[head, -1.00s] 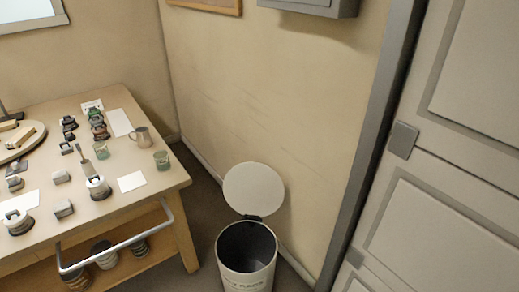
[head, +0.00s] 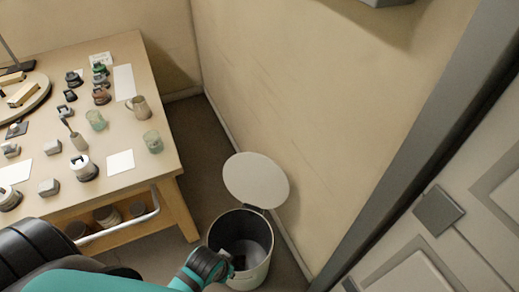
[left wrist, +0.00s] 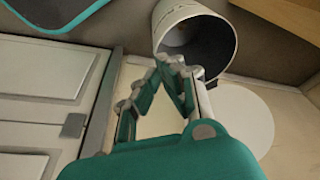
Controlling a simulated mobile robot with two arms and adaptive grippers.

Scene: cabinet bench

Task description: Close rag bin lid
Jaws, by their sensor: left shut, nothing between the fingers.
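The rag bin (head: 250,279) is a white round bin with a dark inside, standing on the floor near the wall. Its white round lid (head: 256,180) stands open, tilted back on the hinge side. In the left wrist view the bin (left wrist: 168,17) is at the top and the lid (left wrist: 247,118) is below it to the right. My left gripper (head: 233,264) is at the bin's near side and overlaps the opening in the head view. In the left wrist view its fingers (left wrist: 172,62) are shut with nothing between them, in front of the bin's rim. Any contact cannot be told. My right gripper is not in view.
A wooden table (head: 170,168) with cups, blocks and papers stands left of the bin, with a metal rail (head: 130,225) on its front. The wall (head: 330,120) is close behind the lid. A grey-white door or cabinet (head: 470,210) is at the right.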

